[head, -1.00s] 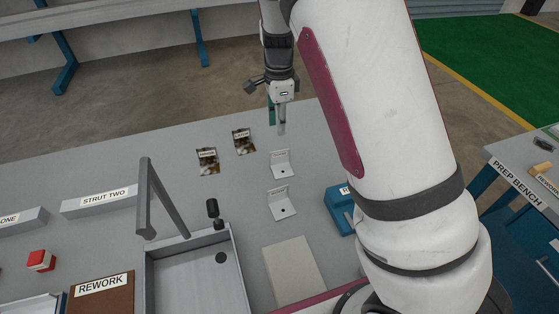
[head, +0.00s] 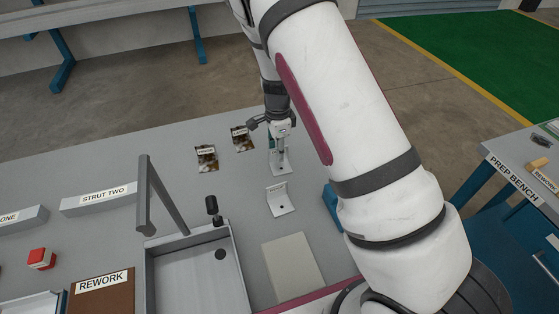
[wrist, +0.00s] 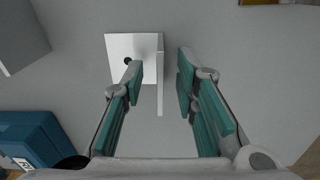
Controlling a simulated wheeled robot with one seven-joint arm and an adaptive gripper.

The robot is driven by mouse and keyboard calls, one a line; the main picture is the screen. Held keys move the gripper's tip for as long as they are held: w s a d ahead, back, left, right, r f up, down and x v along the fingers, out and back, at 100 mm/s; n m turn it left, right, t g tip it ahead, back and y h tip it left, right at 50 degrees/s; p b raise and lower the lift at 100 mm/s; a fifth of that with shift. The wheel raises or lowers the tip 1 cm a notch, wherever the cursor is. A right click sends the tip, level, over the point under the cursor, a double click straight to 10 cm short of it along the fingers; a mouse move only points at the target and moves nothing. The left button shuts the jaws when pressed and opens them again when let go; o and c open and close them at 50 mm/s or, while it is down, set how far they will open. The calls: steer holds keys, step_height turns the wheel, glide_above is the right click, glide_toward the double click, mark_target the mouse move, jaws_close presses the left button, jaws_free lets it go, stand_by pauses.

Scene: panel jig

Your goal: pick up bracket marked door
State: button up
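Two white angle brackets stand on the grey bench, each with an upright flange and a flat foot with a hole. The far bracket (head: 281,170) is partly hidden behind my gripper (head: 278,146) in the head view. The near bracket (head: 280,200) stands clear in front of it. Their small labels are too small to read. In the wrist view my gripper (wrist: 160,73) is open. The far bracket (wrist: 118,46) shows there with its thin flange between the two fingers and the left fingertip over its foot. Whether the fingers touch it, I cannot tell.
Two dark labelled patches (head: 206,160) lie left of the brackets. A grey tray (head: 194,277) with an upright handle stands front left. A blue block (head: 331,203) sits right of the near bracket, partly behind my arm. A pale flat plate (head: 292,266) lies in front.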

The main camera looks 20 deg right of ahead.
mark_target(280, 164)
jaws_close()
step_height(280, 164, up, 10)
steer(key=shift+r, duration=0.1)
steer(key=s+f+n, duration=0.4)
steer(key=s+n, duration=0.2)
steer(key=n, duration=1.2)
